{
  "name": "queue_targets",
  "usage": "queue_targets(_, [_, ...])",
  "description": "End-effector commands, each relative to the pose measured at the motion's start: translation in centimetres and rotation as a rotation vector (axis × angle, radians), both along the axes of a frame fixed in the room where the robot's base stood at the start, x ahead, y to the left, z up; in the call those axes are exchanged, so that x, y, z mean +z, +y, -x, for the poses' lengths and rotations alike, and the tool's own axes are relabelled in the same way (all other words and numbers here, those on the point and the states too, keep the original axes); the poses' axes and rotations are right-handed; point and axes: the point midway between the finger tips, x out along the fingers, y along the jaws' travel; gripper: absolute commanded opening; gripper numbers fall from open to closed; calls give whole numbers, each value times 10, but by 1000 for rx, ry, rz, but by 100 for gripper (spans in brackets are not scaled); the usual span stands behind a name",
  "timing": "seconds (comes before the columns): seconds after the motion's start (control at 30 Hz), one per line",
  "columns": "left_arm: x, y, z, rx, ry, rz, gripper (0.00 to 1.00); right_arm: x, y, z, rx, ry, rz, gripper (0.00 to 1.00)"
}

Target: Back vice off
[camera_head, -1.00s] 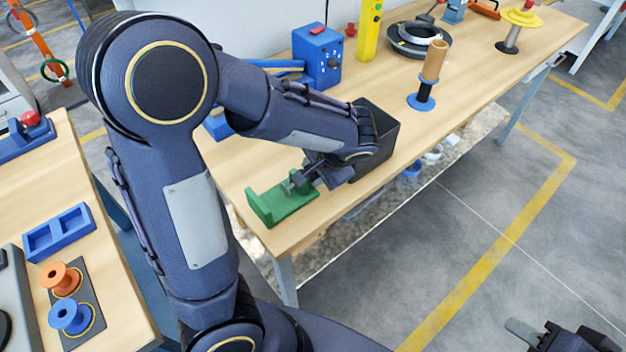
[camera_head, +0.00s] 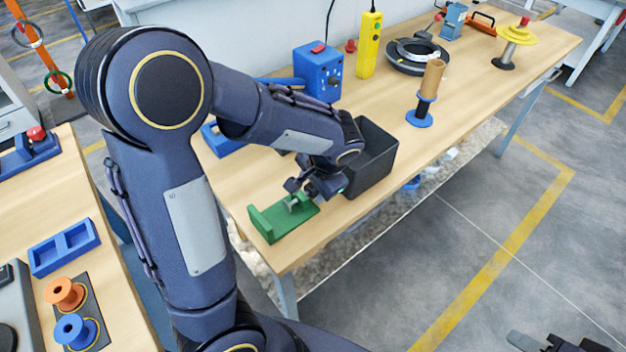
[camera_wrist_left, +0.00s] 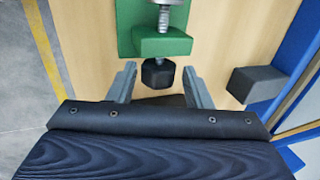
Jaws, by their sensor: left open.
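The green vice (camera_head: 283,219) stands on the front edge of the wooden bench, with a grey jaw piece on it. In the left wrist view the vice (camera_wrist_left: 160,44) shows at the top, with a metal screw (camera_wrist_left: 163,18) and a black hex head (camera_wrist_left: 157,73) facing my wrist. My left gripper (camera_head: 312,188) is beside the vice. In the wrist view its two fingers (camera_wrist_left: 158,82) are spread, one on each side of the hex head, with gaps between. Part of my right gripper (camera_head: 556,343) shows at the bottom right edge; its jaws are unclear.
A black open box (camera_head: 374,158) stands close behind my left gripper. Beyond it are a blue box (camera_head: 318,72), a yellow control pendant (camera_head: 369,45) and a spool stand (camera_head: 421,110). A side table at left holds a blue tray (camera_head: 64,247) and spools (camera_head: 66,293).

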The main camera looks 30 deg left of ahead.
Motion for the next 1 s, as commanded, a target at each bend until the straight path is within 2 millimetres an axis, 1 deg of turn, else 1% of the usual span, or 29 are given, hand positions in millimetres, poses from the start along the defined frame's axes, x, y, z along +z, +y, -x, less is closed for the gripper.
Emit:
queue_targets(0.03, [3,1,0,3,9,22,45,7,0,0,0,0,0,36])
queue_targets(0.17, [0,0,-1,-3,13,38,45,5,0,0,0,1,0,36])
queue_targets(0.33, [0,0,-1,-2,15,40,45,6,0,0,0,1,0,36])
queue_targets(0.37, [1,1,-1,-1,20,49,45,9,0,0,1,2,0,36])
queue_targets(0.47, [8,5,-2,8,50,121,45,28,0,0,0,1,0,36])
queue_targets(0.5, [8,6,-2,10,67,160,45,36,0,0,0,1,0,36])
queue_targets(0.6, [7,9,-3,11,102,251,45,50,0,0,0,0,0,36])
queue_targets(0.77, [2,8,-4,2,132,328,45,54,0,0,0,1,0,36])
queue_targets(1.0, [1,7,-4,-3,134,334,45,52,0,0,0,1,0,36])
